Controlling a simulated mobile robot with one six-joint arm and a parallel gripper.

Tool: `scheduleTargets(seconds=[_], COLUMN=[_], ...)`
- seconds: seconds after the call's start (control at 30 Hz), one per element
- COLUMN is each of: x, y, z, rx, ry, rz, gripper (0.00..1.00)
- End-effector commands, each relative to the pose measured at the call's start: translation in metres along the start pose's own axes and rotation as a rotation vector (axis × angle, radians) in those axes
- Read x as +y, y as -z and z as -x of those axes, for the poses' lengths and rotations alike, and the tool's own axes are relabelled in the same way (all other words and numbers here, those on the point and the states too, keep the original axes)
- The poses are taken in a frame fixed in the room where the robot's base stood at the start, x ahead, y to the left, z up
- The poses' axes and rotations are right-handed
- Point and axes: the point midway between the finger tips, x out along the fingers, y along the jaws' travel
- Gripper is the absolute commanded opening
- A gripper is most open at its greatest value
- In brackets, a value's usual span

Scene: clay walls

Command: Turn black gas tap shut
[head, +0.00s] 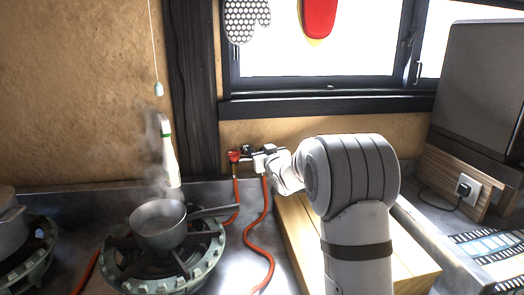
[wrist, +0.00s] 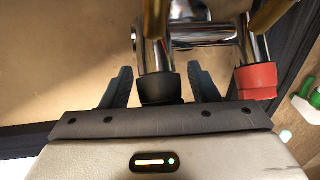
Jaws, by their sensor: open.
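In the wrist view, the black gas tap (wrist: 160,88) sits between the two dark fingers of my gripper (wrist: 160,72), on a shiny metal pipe. The fingers are open, one on each side of it, with a narrow gap on both sides. The end of the tap toward my palm is partly hidden. In the head view, my gripper (head: 262,153) is at the tap fitting below the window, and I cannot clearly tell the black tap from the fingers there.
A red tap (head: 234,156) is close on the left; it also shows in the wrist view (wrist: 257,82). Orange hoses (head: 268,235) hang below. A steaming pan (head: 158,226) stands on a burner (head: 122,268). A wooden board (head: 292,228) lies under my arm.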

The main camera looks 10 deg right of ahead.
Motion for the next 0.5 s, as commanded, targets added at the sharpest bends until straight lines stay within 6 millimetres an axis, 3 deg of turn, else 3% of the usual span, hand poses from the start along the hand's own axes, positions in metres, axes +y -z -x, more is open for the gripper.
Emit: scheduleTargets(seconds=[0.2, 0.5], x=[-0.0001, 0.0001], y=[0.0002, 0.0002], z=[-0.0003, -0.0001], rx=[0.000, 0.000], ry=[0.000, 0.000], rz=[0.000, 0.000], gripper=[0.55, 0.30])
